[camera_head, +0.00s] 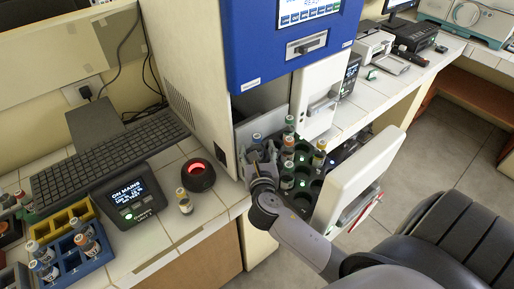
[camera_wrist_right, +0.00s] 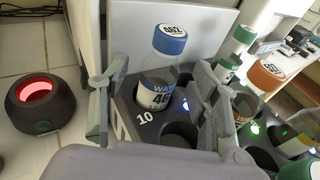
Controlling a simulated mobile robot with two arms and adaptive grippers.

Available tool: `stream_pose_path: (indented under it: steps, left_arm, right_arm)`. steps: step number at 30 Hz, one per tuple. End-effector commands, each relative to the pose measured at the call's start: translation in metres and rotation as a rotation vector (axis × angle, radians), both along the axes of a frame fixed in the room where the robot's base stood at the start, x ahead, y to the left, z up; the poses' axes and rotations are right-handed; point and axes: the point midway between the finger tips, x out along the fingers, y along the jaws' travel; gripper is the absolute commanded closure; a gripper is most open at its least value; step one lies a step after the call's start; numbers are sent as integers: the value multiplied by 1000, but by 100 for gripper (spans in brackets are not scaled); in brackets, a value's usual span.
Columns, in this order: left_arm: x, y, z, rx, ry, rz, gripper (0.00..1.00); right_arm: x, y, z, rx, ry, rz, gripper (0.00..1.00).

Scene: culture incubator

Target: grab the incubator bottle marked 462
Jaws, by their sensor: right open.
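The bottle marked 462 (camera_wrist_right: 157,92) has a blue cap with 462 on top and stands upright in the dark rack (camera_wrist_right: 125,108), by the slot number 10. In the head view its blue cap (camera_head: 257,137) shows just beyond my right gripper (camera_head: 259,158). In the right wrist view my right gripper (camera_wrist_right: 158,75) is open, one finger left of the bottle and one right, with gaps visible on both sides. I cannot tell how deep the bottle sits between the fingers. The bottle's lower part is hidden in its slot. My left gripper is not in view.
Other bottles stand close by, one orange-capped (camera_wrist_right: 268,75) and one green-capped (camera_wrist_right: 243,38). The opened white incubator drawer front (camera_head: 355,185) is to the right. A round device with a red glow (camera_head: 198,176) and a loose bottle (camera_head: 184,201) are on the bench.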

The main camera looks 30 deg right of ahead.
Motion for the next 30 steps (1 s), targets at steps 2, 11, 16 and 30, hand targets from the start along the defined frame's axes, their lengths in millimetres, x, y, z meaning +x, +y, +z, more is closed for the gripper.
stream_pose_path:
  steps: [2, 11, 16, 30]
  left_arm:
    - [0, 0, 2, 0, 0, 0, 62]
    - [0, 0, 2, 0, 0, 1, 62]
    - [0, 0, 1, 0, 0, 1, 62]
    - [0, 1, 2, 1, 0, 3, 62]
  right_arm:
    - [5, -3, -1, 1, -1, 1, 44]
    - [7, -4, -2, 2, 0, 1, 46]
    - [7, -3, -2, 2, 0, 1, 58]
    - [7, -3, -2, 2, 0, 1, 89]
